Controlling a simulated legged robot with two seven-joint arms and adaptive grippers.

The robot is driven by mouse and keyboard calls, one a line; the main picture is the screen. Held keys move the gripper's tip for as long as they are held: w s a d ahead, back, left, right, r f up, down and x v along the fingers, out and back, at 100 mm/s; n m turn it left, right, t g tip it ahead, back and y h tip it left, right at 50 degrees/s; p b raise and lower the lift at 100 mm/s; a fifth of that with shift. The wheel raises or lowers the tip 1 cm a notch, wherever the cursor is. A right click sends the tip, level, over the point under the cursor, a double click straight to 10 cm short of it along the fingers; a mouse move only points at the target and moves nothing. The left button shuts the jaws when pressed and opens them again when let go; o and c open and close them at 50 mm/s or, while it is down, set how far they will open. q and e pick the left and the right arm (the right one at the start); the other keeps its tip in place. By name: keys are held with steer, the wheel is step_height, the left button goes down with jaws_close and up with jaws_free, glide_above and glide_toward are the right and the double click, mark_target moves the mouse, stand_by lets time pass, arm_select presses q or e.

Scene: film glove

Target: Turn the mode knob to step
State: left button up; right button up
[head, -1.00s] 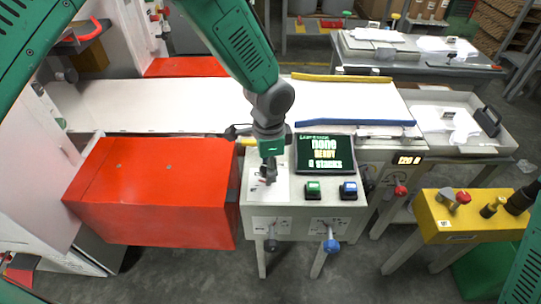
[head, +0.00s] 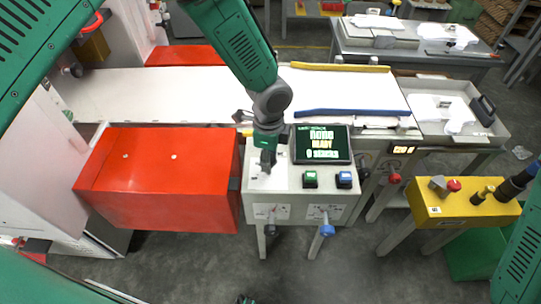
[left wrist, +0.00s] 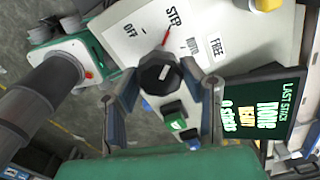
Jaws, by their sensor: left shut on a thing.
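The mode knob (left wrist: 160,75) is a dark round knob with a white mark, on a white panel plate (left wrist: 135,35) printed OFF, STEP, AUTO and FREE. A short red line shows on the plate near STEP. My left gripper (left wrist: 161,84) has its fingers on either side of the knob and is shut on it. In the head view my left gripper (head: 267,160) points down at the control panel (head: 300,193) and hides the knob. My right gripper is out of view.
A screen (head: 321,144) reading READY stands right of the gripper, close to it. A green button (head: 310,179) and a blue button (head: 344,179) sit below the screen. A red box (head: 160,185) stands left of the panel. Levers hang at the panel's front.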

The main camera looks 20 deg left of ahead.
arm_select(q)
steer(key=shift+a, duration=0.2)
steer(key=o, duration=1.1)
steer(key=shift+o, duration=0.2)
steer(key=shift+w, duration=0.1)
steer(key=shift+r, duration=0.3)
step_height(320, 180, up, 11)
steer(key=shift+r, duration=0.1)
